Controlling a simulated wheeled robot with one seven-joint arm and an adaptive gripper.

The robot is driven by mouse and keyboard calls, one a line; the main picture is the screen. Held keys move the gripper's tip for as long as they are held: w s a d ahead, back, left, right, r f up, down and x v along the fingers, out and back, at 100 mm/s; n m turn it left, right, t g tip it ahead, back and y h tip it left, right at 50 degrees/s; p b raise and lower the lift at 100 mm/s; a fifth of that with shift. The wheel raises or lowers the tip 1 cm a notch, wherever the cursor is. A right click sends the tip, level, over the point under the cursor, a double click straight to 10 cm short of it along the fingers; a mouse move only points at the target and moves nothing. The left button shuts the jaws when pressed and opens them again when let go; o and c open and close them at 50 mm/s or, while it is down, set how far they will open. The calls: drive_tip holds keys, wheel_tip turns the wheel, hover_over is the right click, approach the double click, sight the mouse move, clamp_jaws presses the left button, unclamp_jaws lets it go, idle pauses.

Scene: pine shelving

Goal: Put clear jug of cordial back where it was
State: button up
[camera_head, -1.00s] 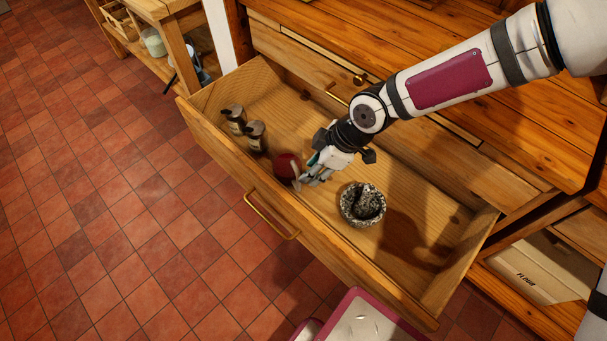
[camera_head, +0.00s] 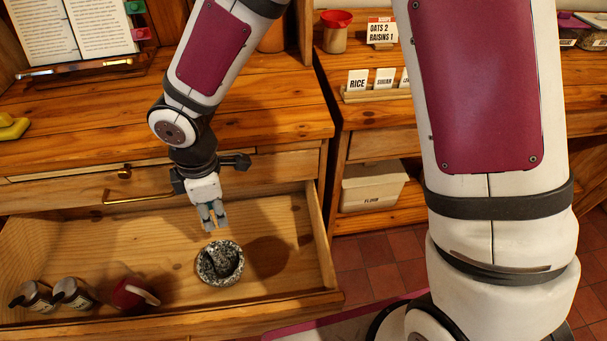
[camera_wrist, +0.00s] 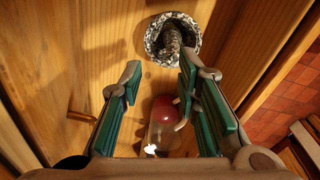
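In the wrist view the jug (camera_wrist: 165,112) shows a clear body and red contents, below and between my fingers.
A speckled stone mortar with pestle (camera_head: 220,263) stands in the drawer right of the jug. The drawer's right end is bare. The counter (camera_head: 270,105) is above; a flour bin (camera_head: 372,187) sits on the right shelf.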

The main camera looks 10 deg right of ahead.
drive_tip(key=s+d+r+m+t+h, duration=0.1)
drive_tip(key=s+d+r+m+h, duration=0.1)
drive_tip(key=d+r+m, duration=0.55)
drive_tip(key=s+d+r+m+h, duration=0.25)
drive_tip(key=d+r, duration=0.55)
drive_tip(key=d, duration=0.6)
drive_tip(key=s+d+r+m+y, duration=0.1)
drive_tip(key=s+d+r+m, duration=0.1)
drive_tip(key=s+m, duration=0.3)
drive_tip(key=s+d+r+m+y, duration=0.2)
drive_tip(key=s+d+r+m, duration=0.1)
drive_tip(key=s, duration=0.7)
drive_tip(key=shift+s+d+r+m, duration=0.25)
drive_tip(key=shift+d+m, duration=0.25)
drive_tip(key=shift+m, duration=0.4)
drive_tip(key=shift+y, duration=0.25)
